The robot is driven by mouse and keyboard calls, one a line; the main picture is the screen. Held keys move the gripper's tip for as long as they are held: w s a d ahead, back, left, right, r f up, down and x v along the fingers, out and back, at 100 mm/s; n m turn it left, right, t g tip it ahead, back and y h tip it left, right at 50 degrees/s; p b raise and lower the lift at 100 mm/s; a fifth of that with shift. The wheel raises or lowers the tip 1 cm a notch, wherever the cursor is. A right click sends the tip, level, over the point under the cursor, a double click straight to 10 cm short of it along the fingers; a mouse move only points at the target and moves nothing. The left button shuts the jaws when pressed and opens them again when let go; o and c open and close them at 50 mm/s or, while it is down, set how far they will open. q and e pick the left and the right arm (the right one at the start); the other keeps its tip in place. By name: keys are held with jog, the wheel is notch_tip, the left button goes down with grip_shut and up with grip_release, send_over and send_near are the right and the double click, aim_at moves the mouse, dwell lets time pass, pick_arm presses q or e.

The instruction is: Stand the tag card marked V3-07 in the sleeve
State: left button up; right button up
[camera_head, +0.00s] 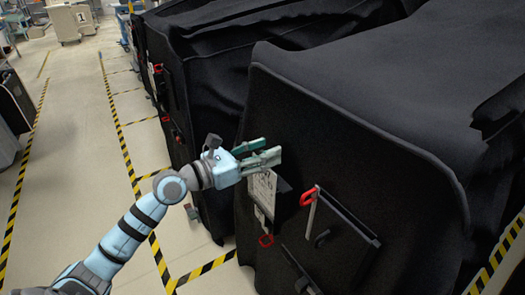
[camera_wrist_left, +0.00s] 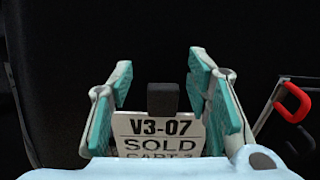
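The tag card (camera_wrist_left: 158,132) marked V3-07 SOLD shows upright between my left fingers in the wrist view. Its lower part is hidden by my gripper body. A small black block (camera_wrist_left: 162,98) sits at the middle of its top edge. My left gripper (camera_head: 272,153) is open, its fingers spread on either side of the card. In the head view the white card (camera_head: 262,188) shows just below the fingers, against the front of the black-covered cart. A dark plate edge shows beside it; I cannot tell how card and sleeve meet. My right gripper is not in view.
A red-ended handle (camera_head: 308,197) and a dark panel (camera_head: 345,220) are right of the card. A red loop (camera_head: 266,240) hangs below. More covered carts (camera_head: 210,75) stand behind. The floor aisle (camera_head: 80,130) at the left is clear, with striped tape.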

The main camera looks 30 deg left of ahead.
pick_arm(q)
notch_tip(320, 180, up, 10)
dwell(0.5)
dwell(0.3)
